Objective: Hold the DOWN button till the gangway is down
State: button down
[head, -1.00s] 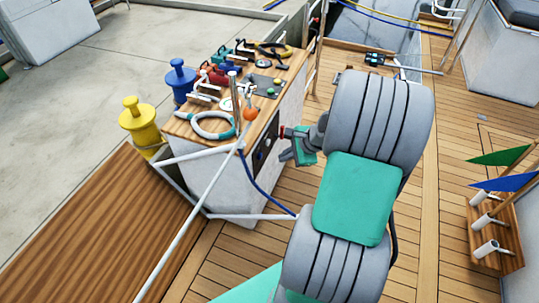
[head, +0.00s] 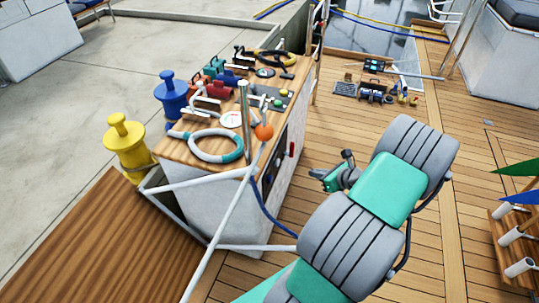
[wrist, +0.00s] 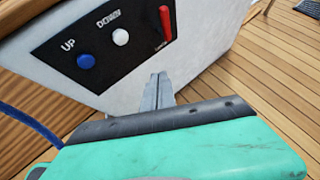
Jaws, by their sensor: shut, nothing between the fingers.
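The control panel (wrist: 105,40) is a black plate on the white side of the console; it also shows in the head view (head: 273,168). The white DOWN button (wrist: 121,37) sits between the blue UP button (wrist: 86,61) and a red lever (wrist: 166,22). My gripper (wrist: 160,76) is shut and empty. Its fingertips appear below and to the right of the DOWN button, apart from it. In the head view my gripper (head: 313,173) is right of the console, with deck visible between. I cannot make out the gangway for sure.
A white rail (head: 215,245) and blue hose (head: 278,220) run near the console. Open deck (head: 310,125) lies behind my gripper.

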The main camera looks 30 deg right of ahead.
aim_at(278, 163)
jog(key=shift+w, duration=0.25)
jog(key=shift+w, duration=0.1)
jog(key=w+a, duration=0.5)
jog(key=w, duration=0.2)
jog(key=shift+a, duration=0.2)
dwell(1.9)
jog(key=shift+w+a+p, duration=0.2)
jog(key=shift+w+p, duration=0.05)
jog(key=shift+p, duration=0.15)
